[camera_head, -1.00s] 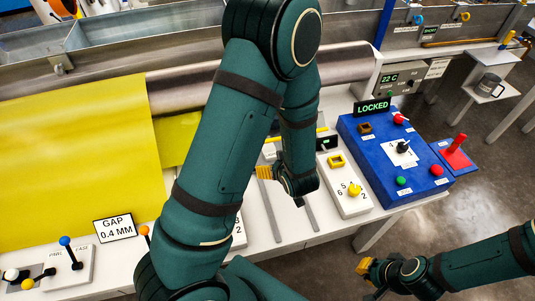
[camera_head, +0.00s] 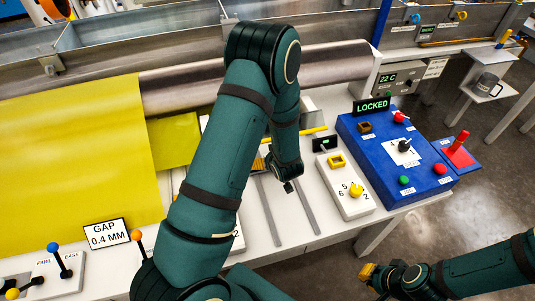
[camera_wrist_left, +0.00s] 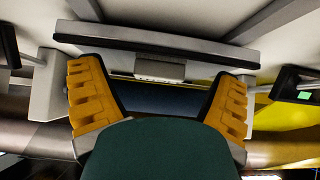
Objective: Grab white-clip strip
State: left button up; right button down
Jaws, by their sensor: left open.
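My left gripper (camera_wrist_left: 160,78) is open, with its two yellow-padded fingers spread apart in the left wrist view. Beyond the fingertips a grey bar (camera_wrist_left: 155,42) runs across, with a small pale block (camera_wrist_left: 160,70) below its middle, between the fingers. I cannot tell for sure that this is the white-clip strip. Nothing is visibly gripped. In the head view my left arm hides most of this spot; only a bit of yellow finger shows beside the wrist. My right gripper (camera_head: 370,275) is at the lower right, off the bench; its opening cannot be made out.
A yellow sheet (camera_head: 70,150) covers the bench's left. Two grey rails (camera_head: 302,207) run along the white bench top. A white panel with a yellow knob (camera_head: 345,188) and a blue control box (camera_head: 365,155) under a "LOCKED" sign stand right. A metal roller (camera_head: 190,88) lies behind.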

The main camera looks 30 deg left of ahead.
pick_arm(q)
jog(key=shift+w+a+f, duration=0.2)
jog(key=shift+f, duration=0.1)
jog(key=c, duration=1.1)
